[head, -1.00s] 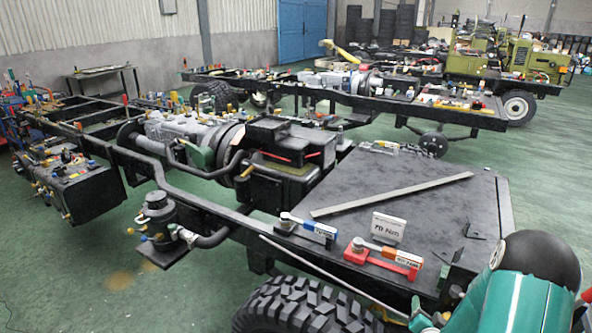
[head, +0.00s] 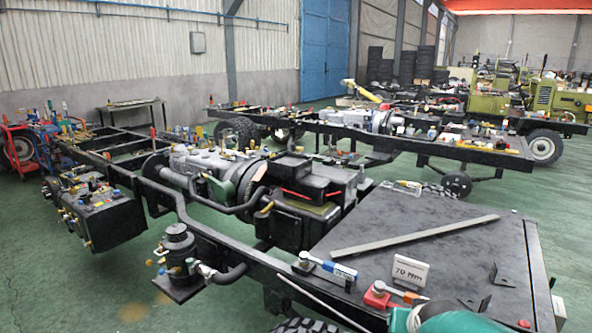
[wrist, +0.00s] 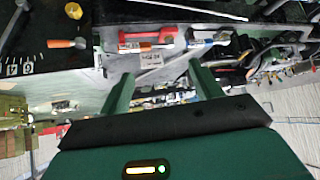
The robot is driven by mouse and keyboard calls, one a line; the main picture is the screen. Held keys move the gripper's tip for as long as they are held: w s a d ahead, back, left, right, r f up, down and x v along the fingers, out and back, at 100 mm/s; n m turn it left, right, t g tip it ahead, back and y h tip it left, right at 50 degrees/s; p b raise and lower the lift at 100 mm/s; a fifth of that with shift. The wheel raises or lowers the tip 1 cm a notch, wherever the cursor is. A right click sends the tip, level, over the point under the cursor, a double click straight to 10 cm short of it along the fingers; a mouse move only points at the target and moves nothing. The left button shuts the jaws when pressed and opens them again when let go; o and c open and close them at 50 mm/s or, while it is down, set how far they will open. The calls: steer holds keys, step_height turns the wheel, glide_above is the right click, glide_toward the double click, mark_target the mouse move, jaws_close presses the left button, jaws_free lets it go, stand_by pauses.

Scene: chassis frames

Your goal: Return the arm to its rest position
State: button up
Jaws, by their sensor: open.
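My gripper (wrist: 162,88) shows in the wrist view as two green fingers spread apart, with nothing between them. Part of my green arm (head: 455,321) shows at the bottom right edge of the head view; the gripper itself is not visible there. Beyond the fingers in the wrist view are a red holder (wrist: 148,38) and a small sign (wrist: 151,60), apart from the gripper as far as I can tell.
A black chassis plate (head: 455,240) bears a long metal bar (head: 415,238), a "70 Nm" sign (head: 410,271), a red tool holder (head: 378,295) and a blue-and-white tool (head: 327,266). Another chassis stands behind. Green floor (head: 60,285) is open at the left.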

steer(key=s+a+r+n+g+y, duration=0.1)
steer(key=s+a+r, duration=0.2)
steer(key=s, duration=0.5)
steer(key=s+a+r+n+g, duration=0.1)
steer(key=s+a+r+n, duration=0.1)
steer(key=s, duration=0.6)
steer(key=a+r, duration=0.1)
steer(key=a, duration=0.1)
steer(key=shift+a+g+y, duration=0.4)
steer(key=shift+c, duration=0.4)
